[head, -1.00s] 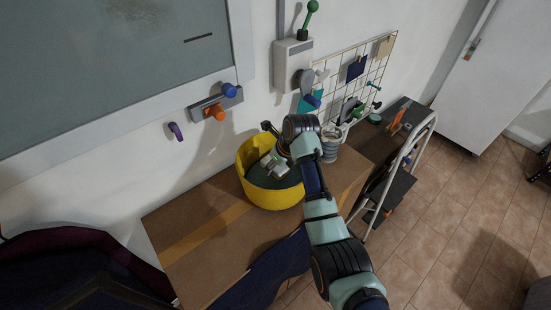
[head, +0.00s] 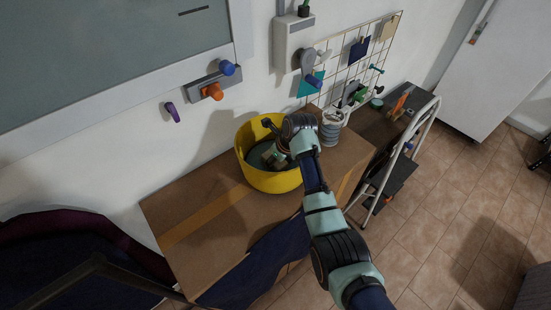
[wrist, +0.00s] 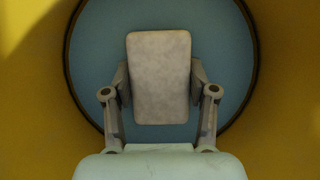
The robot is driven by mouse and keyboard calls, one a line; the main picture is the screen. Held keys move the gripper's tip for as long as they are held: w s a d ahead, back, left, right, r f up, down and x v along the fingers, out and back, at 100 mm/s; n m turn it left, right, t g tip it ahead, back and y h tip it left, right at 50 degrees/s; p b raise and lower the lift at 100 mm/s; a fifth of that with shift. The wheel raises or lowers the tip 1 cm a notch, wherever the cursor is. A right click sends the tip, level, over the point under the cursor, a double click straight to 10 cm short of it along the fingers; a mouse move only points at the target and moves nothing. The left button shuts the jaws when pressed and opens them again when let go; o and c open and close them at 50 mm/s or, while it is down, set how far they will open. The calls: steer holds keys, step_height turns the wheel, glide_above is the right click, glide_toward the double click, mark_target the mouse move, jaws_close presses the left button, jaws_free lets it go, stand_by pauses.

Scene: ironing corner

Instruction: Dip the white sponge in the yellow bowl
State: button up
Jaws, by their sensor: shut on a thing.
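The yellow bowl (head: 274,181) stands on the brown cardboard-like top, near the wall. My gripper (head: 274,159) reaches down inside it and is partly hidden by my arm and the bowl's rim. In the wrist view my gripper (wrist: 159,92) is shut on the white sponge (wrist: 160,75), one finger on each side. The sponge is pale and block-shaped. Behind it lies the round blue-grey inside of the bowl, ringed by the yellow wall (wrist: 285,90). I cannot tell whether the sponge touches the blue-grey surface. The sponge is not clear in the head view.
A ribbed grey-white container (head: 331,127) stands right of the bowl. A wire grid (head: 350,62) with hung items is on the wall behind. A step ladder (head: 408,150) stands to the right. The brown top (head: 190,205) is clear left of the bowl.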

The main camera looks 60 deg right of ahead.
steer(key=shift+r+p, duration=1.95)
steer(key=shift+r, duration=1)
step_height(320, 180, up, 9)
steer(key=shift+f, duration=0.15)
steer(key=shift+r, duration=2.5)
